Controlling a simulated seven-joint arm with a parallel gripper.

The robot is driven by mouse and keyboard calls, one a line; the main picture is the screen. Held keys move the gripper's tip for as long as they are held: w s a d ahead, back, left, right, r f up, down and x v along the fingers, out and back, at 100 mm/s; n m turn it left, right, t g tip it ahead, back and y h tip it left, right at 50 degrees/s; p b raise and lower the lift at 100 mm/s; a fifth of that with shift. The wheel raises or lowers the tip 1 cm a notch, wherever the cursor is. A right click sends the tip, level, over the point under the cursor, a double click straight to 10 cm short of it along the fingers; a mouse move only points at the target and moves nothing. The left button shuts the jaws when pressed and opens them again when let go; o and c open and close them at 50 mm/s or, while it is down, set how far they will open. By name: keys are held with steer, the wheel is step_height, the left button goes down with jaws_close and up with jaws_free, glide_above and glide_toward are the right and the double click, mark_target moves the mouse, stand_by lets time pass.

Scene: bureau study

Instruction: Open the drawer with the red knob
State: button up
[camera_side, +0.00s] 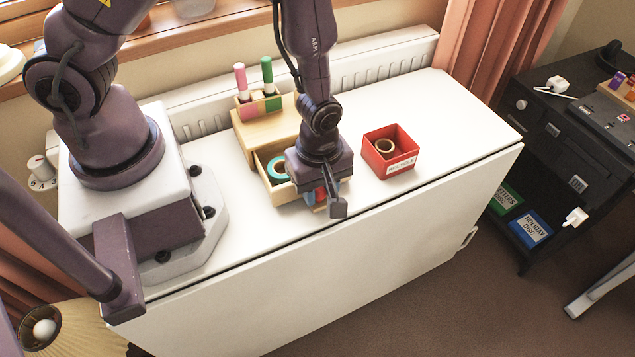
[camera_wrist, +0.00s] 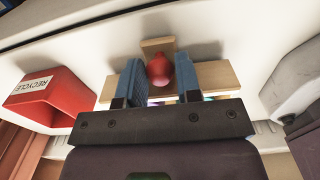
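A small wooden drawer unit (camera_side: 262,137) stands on the white cabinet. Its drawer (camera_side: 266,186) is pulled out, and a turquoise ring shows inside. The red knob (camera_wrist: 158,69) is clear in the wrist view, in front of a pale wooden board. My gripper (camera_wrist: 159,80) has its two blue fingers apart, one on each side of the knob, with narrow gaps visible. In the side view my gripper (camera_side: 318,194) is low at the drawer's front and hides most of the knob and drawer front.
A red box (camera_side: 402,165) labelled for recycling, with a brown ring inside, stands right of the drawer; it also shows in the wrist view (camera_wrist: 45,98). Pink and green markers (camera_side: 241,80) stand on the unit. The cabinet top (camera_side: 460,120) is clear at right.

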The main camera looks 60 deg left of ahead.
steer(key=o, duration=0.4)
steer(key=shift+r, duration=0.1)
step_height(320, 180, up, 13)
stand_by(0.4)
